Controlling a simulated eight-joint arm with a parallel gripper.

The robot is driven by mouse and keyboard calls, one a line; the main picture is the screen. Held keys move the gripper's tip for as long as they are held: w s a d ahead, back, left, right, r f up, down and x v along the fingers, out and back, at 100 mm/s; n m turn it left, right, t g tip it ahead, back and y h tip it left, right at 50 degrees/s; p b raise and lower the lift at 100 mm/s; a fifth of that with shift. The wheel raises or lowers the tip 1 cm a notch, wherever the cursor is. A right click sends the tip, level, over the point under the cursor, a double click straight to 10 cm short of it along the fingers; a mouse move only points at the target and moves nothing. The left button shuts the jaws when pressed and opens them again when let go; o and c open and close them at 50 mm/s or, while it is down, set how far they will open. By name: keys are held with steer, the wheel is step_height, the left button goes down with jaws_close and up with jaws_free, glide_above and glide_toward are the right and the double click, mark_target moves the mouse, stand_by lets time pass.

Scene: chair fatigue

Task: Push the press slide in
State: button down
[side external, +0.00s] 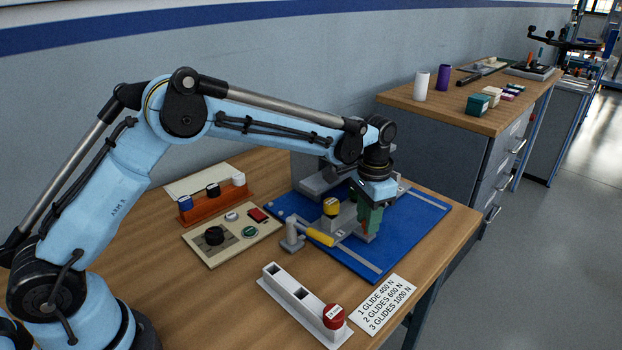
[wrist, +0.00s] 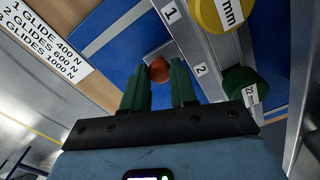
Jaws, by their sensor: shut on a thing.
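The press fixture stands on a blue plate (side external: 405,232). In the wrist view its grey slide (wrist: 184,40) carries labels 1 and 2, with a yellow glide (wrist: 217,12) and a green glide (wrist: 245,86) marked 22 mm on it. The yellow glide also shows in the side view (side external: 331,207). My gripper (wrist: 160,76) has green fingers, shut on an orange-red ball knob (wrist: 159,68) beside the slide. In the side view my gripper (side external: 367,228) points down at the fixture and largely hides the knob and the slide's near end.
A yellow-handled toggle clamp (side external: 320,236) stands left of my gripper. A control panel (side external: 229,246) and an orange rack (side external: 215,207) are farther left. A white holder (side external: 290,292) with a red glide (side external: 333,315) and a load sign (side external: 386,304) lie in front.

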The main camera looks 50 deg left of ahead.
steer(key=c, duration=0.9)
jaws_free()
steer(key=shift+r, duration=0.1)
step_height(320, 180, up, 12)
steer(key=shift+f, duration=0.1)
